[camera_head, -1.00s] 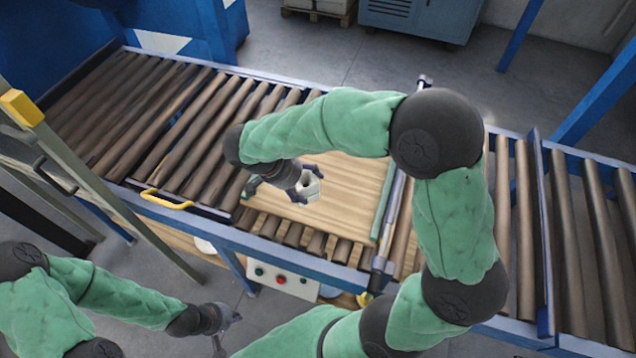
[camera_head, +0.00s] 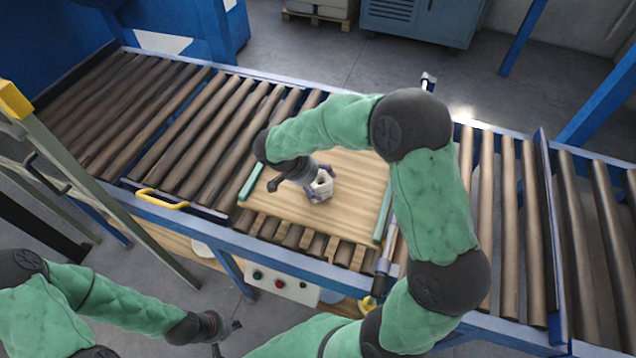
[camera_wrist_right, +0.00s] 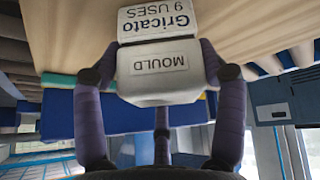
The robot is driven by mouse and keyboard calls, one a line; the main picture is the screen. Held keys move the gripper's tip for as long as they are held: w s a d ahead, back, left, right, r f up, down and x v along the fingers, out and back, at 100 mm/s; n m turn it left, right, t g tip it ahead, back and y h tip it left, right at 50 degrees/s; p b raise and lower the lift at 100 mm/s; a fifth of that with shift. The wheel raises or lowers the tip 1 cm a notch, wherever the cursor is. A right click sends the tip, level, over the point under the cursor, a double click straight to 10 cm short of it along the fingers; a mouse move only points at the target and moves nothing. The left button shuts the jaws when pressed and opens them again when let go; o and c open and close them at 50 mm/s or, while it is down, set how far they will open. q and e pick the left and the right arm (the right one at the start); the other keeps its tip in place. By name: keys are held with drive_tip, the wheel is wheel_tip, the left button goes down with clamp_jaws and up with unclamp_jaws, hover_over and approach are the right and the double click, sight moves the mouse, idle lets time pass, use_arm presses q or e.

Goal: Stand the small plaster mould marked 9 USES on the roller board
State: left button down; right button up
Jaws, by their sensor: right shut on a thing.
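The small white plaster mould (camera_head: 322,187) is between the fingers of my right gripper (camera_head: 317,183), over the middle of the wooden roller board (camera_head: 350,215). In the right wrist view the mould (camera_wrist_right: 160,88) shows a MOULD label and a second label reading Gricato 9 USES. The purple-grey fingers close on its two sides. Whether its base touches the board is hard to tell. My left gripper (camera_head: 229,338) hangs low at the front, away from the board, and its jaw opening is unclear.
Green strips (camera_head: 251,181) edge the board left and right. Bare rollers (camera_head: 185,125) lie to the left and more to the right. A yellow handle (camera_head: 165,200) and a button box (camera_head: 283,285) are on the near side. Board surface around the mould is clear.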

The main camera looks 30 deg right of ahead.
drive_tip(key=o, duration=1.6)
drive_tip(key=p+v, duration=0.3)
drive_tip(key=v, duration=0.9)
drive_tip(key=shift+r+p, duration=0.1)
drive_tip(key=shift+p, duration=0.2)
